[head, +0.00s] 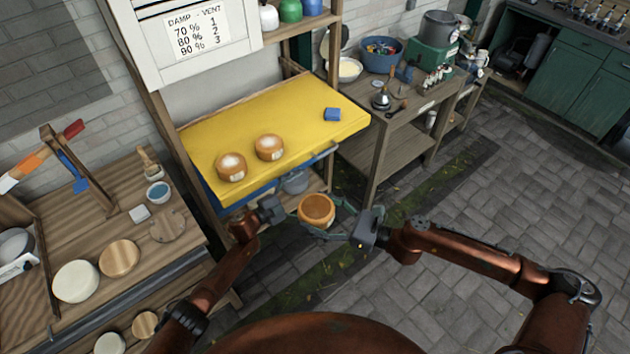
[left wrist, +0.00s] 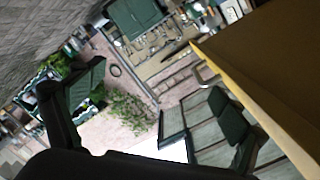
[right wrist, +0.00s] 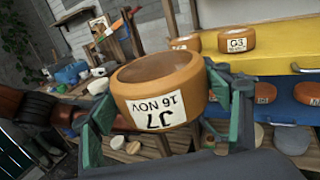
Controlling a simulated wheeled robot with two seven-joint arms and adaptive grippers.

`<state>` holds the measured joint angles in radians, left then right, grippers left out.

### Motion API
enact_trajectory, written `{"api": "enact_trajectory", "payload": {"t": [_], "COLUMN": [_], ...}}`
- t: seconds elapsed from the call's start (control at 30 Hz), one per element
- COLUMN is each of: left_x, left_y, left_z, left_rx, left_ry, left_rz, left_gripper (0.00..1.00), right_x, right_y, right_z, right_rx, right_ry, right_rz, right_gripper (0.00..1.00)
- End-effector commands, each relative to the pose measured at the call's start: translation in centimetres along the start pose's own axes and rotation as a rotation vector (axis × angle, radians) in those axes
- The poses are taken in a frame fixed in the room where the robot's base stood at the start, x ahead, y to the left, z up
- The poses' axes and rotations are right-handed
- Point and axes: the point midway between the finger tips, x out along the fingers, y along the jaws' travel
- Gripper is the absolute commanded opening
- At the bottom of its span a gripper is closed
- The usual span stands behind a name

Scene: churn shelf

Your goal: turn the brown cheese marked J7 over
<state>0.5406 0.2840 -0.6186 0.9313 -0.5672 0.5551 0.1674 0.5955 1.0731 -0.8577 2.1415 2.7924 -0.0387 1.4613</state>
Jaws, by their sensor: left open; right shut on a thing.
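The brown cheese marked J7 (head: 317,209) is held off the shelf in front of the yellow board.
The yellow board (head: 270,115) carries two brown cheeses (head: 231,167) (head: 269,147) and a blue block (head: 332,114). Below it is a blue shelf (right wrist: 285,103) with more cheeses. A wooden bench (head: 150,245) stands left, a cluttered table (head: 410,115) right. Paved floor (head: 480,220) is open at right.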

Motion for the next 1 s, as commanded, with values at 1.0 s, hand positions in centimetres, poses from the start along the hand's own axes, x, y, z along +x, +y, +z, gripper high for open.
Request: {"api": "enact_trajectory", "payload": {"t": [1.0], "left_x": [-5.1], "left_y": [-4.7], "left_z": [-35.5], "left_rx": [1.380], "left_ry": [0.769], "left_rz": [1.249], "left_gripper": [0.92], "right_x": [0.0], "right_y": [0.0], "right_z": [0.1], "right_rx": [-0.001], "right_ry": [-0.002], "right_rz": [0.000], "right_gripper": [0.44]}}
